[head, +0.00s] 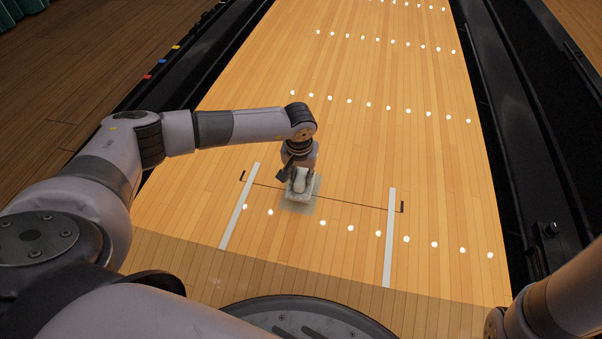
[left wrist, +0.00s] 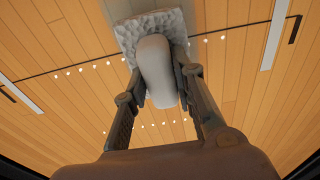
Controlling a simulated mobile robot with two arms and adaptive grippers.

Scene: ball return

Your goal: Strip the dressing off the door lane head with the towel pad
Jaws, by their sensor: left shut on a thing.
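The towel pad (head: 300,199) is a pale, rough-surfaced block with a smooth white grip. My left gripper (head: 297,178) is shut on that grip and holds the pad low over the lane head, between two white strips. In the left wrist view the fingers (left wrist: 160,75) clasp both sides of the grip (left wrist: 155,72), with the textured pad (left wrist: 126,38) beyond. Whether the pad touches the boards cannot be told. A faint greyish square patch (head: 299,208) shows on the lane around the pad. The lane head (head: 340,235) is light wood. My right gripper is out of view.
White strips stand left (head: 238,207) and right (head: 389,238) of the pad, with a thin dark line between them. Rows of white dots cross the lane. Dark gutters (head: 512,120) run along both sides. The lane beyond is clear.

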